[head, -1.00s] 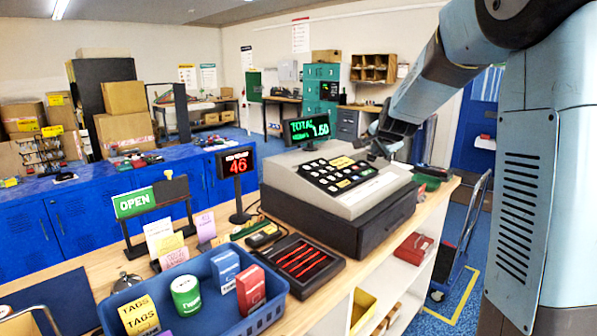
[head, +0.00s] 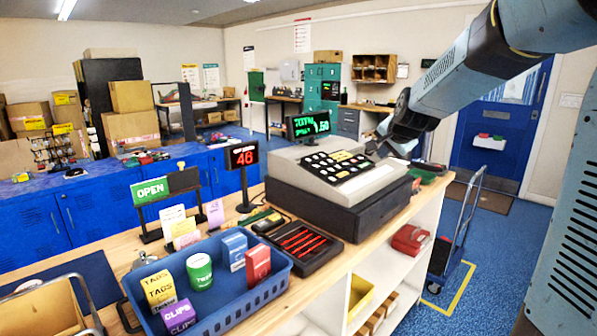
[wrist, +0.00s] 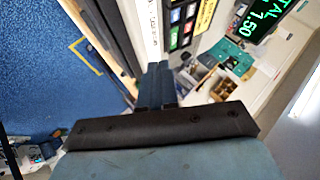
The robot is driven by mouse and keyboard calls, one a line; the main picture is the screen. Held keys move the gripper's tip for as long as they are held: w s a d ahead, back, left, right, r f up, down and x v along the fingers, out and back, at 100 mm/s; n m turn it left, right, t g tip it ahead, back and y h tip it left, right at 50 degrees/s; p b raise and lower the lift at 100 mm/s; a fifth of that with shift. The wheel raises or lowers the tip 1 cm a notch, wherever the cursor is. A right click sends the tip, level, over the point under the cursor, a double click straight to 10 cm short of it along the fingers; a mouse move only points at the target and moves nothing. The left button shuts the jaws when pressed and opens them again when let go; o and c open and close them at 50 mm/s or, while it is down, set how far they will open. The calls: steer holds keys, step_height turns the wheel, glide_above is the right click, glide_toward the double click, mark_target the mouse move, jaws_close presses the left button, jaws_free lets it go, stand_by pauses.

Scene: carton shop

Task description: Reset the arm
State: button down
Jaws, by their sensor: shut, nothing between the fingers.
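My gripper (head: 377,145) is at the end of my arm, just beyond and to the right of the cash register (head: 330,208) on the wooden counter. In the wrist view the fingers of my gripper (wrist: 157,75) lie side by side, shut with nothing between them. The register's keys (wrist: 182,25) and its green total display (wrist: 265,18) show above the fingers in that view. Whether the fingertips touch the register cannot be told.
A blue tray (head: 238,317) with small boxes and a green can stands at the counter's front. A red number display (head: 241,155) and an OPEN sign (head: 150,190) stand behind it. A hand trolley (head: 460,235) is on the blue floor at right, before a blue door (head: 500,125).

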steer(key=s+f+n+g, duration=0.1)
steer(key=s+n, duration=0.4)
steer(key=s, duration=1.3)
steer(key=s+f+n+g, duration=0.1)
steer(key=s+n+g, duration=0.2)
steer(key=s, duration=1.5)
steer(key=shift+a+f+n+h, duration=0.15)
steer(key=shift+f+n+h, duration=0.15)
steer(key=shift+n, duration=0.6)
